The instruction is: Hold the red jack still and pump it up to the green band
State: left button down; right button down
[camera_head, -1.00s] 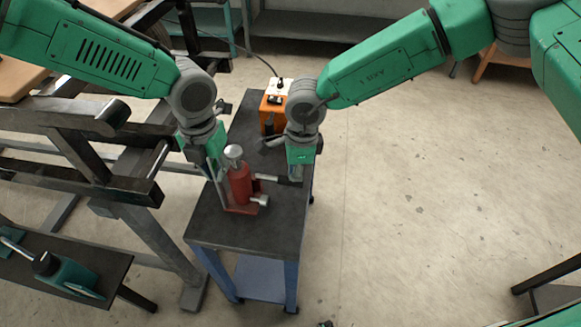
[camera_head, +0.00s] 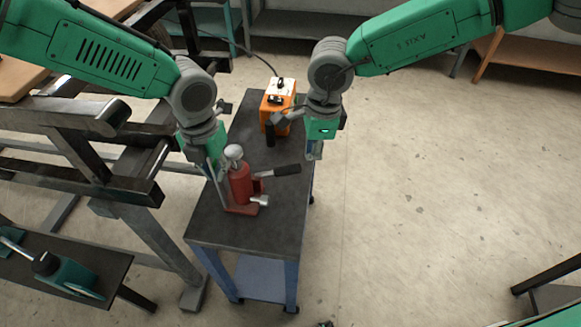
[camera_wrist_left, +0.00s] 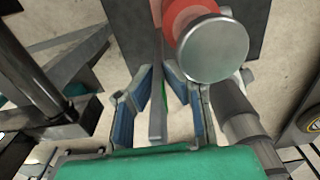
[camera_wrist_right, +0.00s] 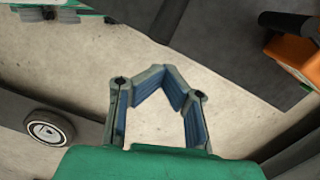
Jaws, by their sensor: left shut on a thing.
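The red bottle jack (camera_head: 240,186) stands upright on the dark cart top, with a round silver cap on top. A thin grey upright bar (camera_head: 214,184) stands at its left. In the left wrist view the bar (camera_wrist_left: 157,100) runs between my fingers, with a green strip (camera_wrist_left: 165,92) on it. My left gripper (camera_head: 211,166) is shut on this bar beside the jack; the exact contact is hard to see. The jack's lever has a black grip (camera_head: 286,170) pointing right and free. My right gripper (camera_head: 314,154) is open and empty, above and right of the grip.
An orange box (camera_head: 277,103) with a cable stands at the back of the cart (camera_head: 262,228). A dark metal frame (camera_head: 130,178) stands close on the left. A teal tool (camera_head: 68,273) lies on a bench at lower left.

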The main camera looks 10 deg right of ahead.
notch_tip(320, 180, up, 6)
jog(key=shift+d, duration=0.3)
dwell(1.1)
pick_arm(q)
jog(key=c, duration=1.6)
grip_release()
jog(key=shift+r, duration=0.1)
